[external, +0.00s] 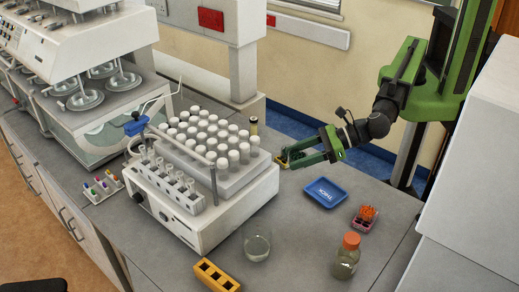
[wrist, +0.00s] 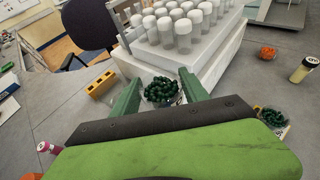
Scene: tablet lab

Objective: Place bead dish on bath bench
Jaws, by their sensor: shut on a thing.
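The bead dish (wrist: 162,92), a small clear dish full of dark green beads, sits between the two green fingers in the wrist view. My gripper (external: 290,157) is shut on it, beside the right side of the white bath unit. In the external view the dish is too small or hidden to make out. The grey bench (external: 290,225) carries the bath unit and extends around it; it also shows in the wrist view (wrist: 65,115). I cannot tell how high the dish is above the bench.
The white bath unit (external: 215,215) holds several capped vials. A blue tray (external: 325,193), a dish of orange pieces (external: 366,216), an orange-capped bottle (external: 347,257), a glass beaker (external: 257,245) and a yellow block (external: 214,275) stand on the bench. Bare bench lies between them.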

